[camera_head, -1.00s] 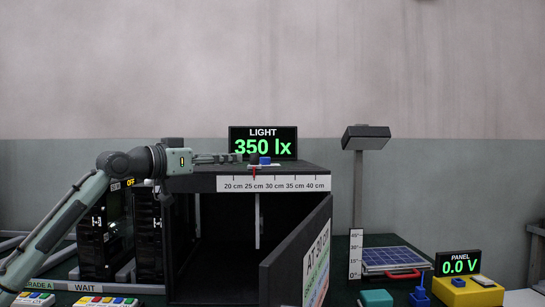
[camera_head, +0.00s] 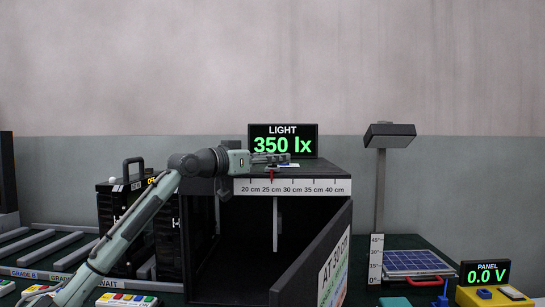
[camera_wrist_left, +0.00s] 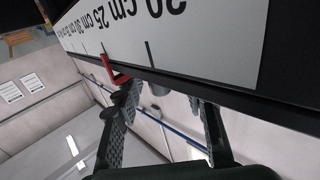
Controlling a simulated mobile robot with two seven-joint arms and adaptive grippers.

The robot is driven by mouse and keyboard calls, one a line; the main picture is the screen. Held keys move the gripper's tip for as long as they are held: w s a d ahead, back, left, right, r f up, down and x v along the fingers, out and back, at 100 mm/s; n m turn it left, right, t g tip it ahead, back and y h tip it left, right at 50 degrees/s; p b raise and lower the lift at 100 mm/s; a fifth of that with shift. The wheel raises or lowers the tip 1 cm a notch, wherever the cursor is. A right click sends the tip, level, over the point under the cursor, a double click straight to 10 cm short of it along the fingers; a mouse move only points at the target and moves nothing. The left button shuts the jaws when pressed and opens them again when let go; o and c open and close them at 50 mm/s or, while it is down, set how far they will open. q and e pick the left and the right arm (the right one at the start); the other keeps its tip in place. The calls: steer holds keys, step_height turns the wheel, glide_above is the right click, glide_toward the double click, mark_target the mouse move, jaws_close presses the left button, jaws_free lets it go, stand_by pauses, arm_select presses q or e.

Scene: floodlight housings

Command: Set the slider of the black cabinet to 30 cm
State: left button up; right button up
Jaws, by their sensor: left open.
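The black cabinet (camera_head: 205,172) stands in the middle of the head view with its door (camera_head: 312,258) swung open. A white scale (camera_head: 318,187) marked 20 to 40 cm runs along its top front edge. The slider's red pointer (camera_head: 271,175) is at about 25 cm; it also shows in the left wrist view (camera_wrist_left: 114,74). My left gripper (camera_head: 284,158) is at the cabinet top, in front of the slider's knob, which is mostly hidden. In the left wrist view its fingers (camera_wrist_left: 165,112) are apart, with the pointer near one finger; I cannot tell contact. My right gripper is not in view.
A light display (camera_head: 283,141) reading 350 lx stands behind the cabinet top. A lamp on a post (camera_head: 380,190), a solar panel (camera_head: 413,262) and a 0.0 V display (camera_head: 486,274) are at the right. Black housings (camera_head: 125,205) stand at the left.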

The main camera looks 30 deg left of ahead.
arm_select(q)
steer(key=shift+c, duration=0.6)
jaws_close()
